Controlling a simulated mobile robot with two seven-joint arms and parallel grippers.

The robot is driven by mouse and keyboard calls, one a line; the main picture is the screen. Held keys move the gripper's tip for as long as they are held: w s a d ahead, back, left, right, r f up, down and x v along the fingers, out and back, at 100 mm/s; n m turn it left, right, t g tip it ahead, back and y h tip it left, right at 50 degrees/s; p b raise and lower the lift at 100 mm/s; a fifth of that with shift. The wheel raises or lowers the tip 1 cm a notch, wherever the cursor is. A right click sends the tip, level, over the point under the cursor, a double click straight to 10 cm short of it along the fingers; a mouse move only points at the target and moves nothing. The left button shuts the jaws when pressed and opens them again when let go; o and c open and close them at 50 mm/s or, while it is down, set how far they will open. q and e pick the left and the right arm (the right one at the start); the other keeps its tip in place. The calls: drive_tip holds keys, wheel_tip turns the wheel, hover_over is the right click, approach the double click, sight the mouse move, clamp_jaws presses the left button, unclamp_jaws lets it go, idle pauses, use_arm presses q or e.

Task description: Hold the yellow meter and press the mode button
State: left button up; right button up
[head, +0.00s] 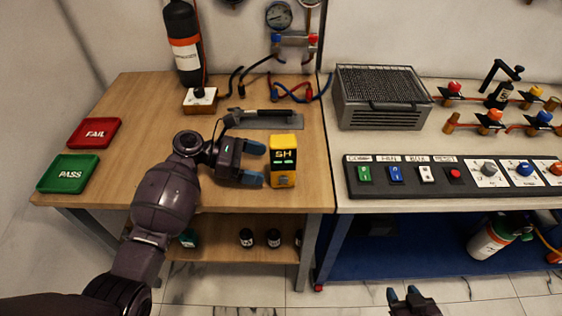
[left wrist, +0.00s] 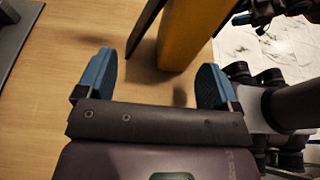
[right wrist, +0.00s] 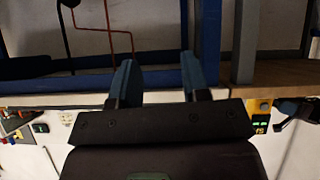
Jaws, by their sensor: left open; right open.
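The yellow meter (head: 283,160) stands upright on the wooden table near its right front edge, its dark face with green digits toward me. My left gripper (head: 254,164) is open just left of the meter, fingers pointing at it. In the left wrist view the meter (left wrist: 190,35) is ahead of the two blue fingertips (left wrist: 152,80), not between them. My right gripper (head: 404,295) is open and empty, low in front of the right bench. The right wrist view shows its open fingers (right wrist: 163,80) and the small meter (right wrist: 260,118) at right. I cannot make out the mode button.
Red FAIL (head: 95,131) and green PASS (head: 68,172) trays lie on the table's left. A grey stand (head: 265,124) with a black probe is behind the meter. The right bench holds a switch panel (head: 455,175) and grilled box (head: 380,97).

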sight(277, 167)
use_arm(q)
drive_tip(key=x, duration=0.3)
drive_tip(key=shift+d, duration=0.4)
drive_tip(key=shift+d+f, duration=0.1)
drive_tip(key=shift+d, duration=0.2)
drive_tip(key=shift+d+f, duration=0.2)
drive_tip(key=shift+d, duration=0.25)
use_arm(e)
drive_tip(key=shift+w+a+r, duration=0.1)
drive_tip(key=shift+w+r, duration=0.35)
drive_tip(key=shift+w, duration=0.1)
drive_tip(key=shift+s, duration=0.1)
use_arm(q)
drive_tip(key=c, duration=1.2)
clamp_jaws()
use_arm(e)
drive_tip(key=shift+w, duration=0.25)
